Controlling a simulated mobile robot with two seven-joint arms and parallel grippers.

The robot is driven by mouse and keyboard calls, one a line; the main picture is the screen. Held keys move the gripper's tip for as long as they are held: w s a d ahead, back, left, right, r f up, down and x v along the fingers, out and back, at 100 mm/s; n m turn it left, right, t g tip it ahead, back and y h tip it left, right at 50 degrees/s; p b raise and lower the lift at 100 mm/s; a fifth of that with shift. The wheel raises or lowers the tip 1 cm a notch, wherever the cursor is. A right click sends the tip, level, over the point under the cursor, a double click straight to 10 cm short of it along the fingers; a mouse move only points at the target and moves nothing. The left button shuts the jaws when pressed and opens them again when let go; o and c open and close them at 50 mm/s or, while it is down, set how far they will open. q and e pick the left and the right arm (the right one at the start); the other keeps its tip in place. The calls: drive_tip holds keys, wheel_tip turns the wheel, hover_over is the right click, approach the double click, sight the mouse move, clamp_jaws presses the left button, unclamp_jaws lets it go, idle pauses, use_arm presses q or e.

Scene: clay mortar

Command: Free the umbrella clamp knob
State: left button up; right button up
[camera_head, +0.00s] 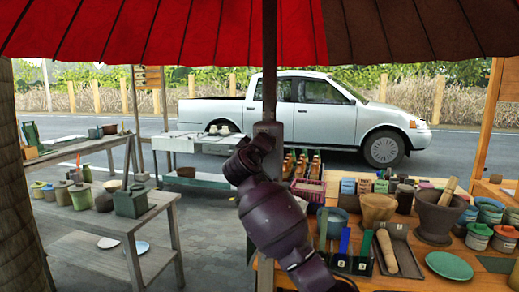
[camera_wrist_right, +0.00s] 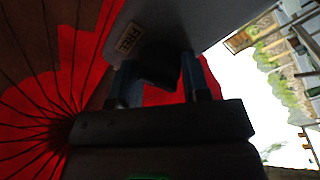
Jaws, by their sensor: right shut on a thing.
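In the right wrist view, my right gripper (camera_wrist_right: 158,78) is shut on the dark clamp knob (camera_wrist_right: 157,62), one finger on each side. The knob sits against the grey clamp body (camera_wrist_right: 215,18), which carries a label reading FREE (camera_wrist_right: 129,38). My left gripper is not in view.
The red umbrella canopy (camera_head: 170,28) spreads overhead. A market table with mortars (camera_head: 436,212), a pestle (camera_head: 387,250) and a green plate (camera_head: 449,265) stands at right. A wooden bench (camera_head: 125,222) with pots stands at left. A pickup truck (camera_head: 310,108) is parked behind.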

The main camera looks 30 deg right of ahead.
drive_tip(key=shift+r+m, duration=0.1)
drive_tip(key=shift+m, duration=0.3)
drive_tip(key=o, duration=0.9)
drive_tip(key=shift+o, duration=0.2)
drive_tip(key=v, duration=1)
drive_tip(key=shift+s+a, duration=0.2)
drive_tip(key=shift+a, duration=0.15)
